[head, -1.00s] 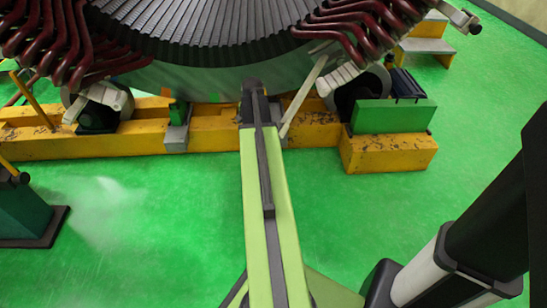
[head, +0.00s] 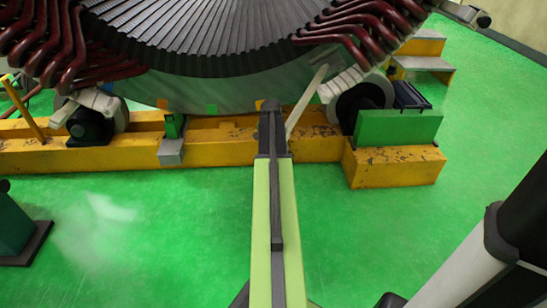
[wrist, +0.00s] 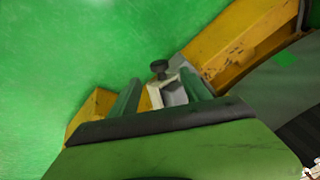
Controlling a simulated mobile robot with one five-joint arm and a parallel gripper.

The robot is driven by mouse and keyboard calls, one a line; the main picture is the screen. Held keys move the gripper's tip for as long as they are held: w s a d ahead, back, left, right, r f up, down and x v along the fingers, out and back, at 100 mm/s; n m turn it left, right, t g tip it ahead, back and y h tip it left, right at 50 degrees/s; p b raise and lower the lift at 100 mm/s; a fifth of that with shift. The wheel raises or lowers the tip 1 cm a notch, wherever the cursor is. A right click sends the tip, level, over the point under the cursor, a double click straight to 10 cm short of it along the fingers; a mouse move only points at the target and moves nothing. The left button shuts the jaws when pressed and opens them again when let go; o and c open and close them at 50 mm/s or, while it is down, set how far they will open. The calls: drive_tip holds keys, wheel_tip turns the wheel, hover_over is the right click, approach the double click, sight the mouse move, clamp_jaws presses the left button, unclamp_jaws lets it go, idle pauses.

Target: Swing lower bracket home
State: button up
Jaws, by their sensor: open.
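In the wrist view my gripper (wrist: 161,78) is open, with one green finger on each side. A pale grey bracket-like part (wrist: 170,94) with a dark round knob (wrist: 159,67) shows between the fingers. I cannot tell whether either finger touches it. It stands beside the yellow base beam (wrist: 225,45). In the head view my arm reaches to the beam, and its dark end (head: 271,112) hides the fingers. A pale slanted bar (head: 306,102), possibly a bracket, rises just right of the arm end, below the stator. I cannot tell which part is the lower bracket.
The stator (head: 220,45) with dark red coils (head: 350,38) overhangs the arm end. Rollers stand on both sides, by a green box (head: 397,128) at right. A grey block (head: 171,152) is on the beam's front.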

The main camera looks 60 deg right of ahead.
drive_tip(key=b+x, duration=0.4)
drive_tip(key=x, duration=0.3)
drive_tip(key=shift+b, duration=0.3)
drive_tip(key=shift+r, duration=0.1)
drive_tip(key=c, duration=1.1)
drive_tip(key=shift+a, duration=0.1)
clamp_jaws()
drive_tip(key=shift+w, duration=0.1)
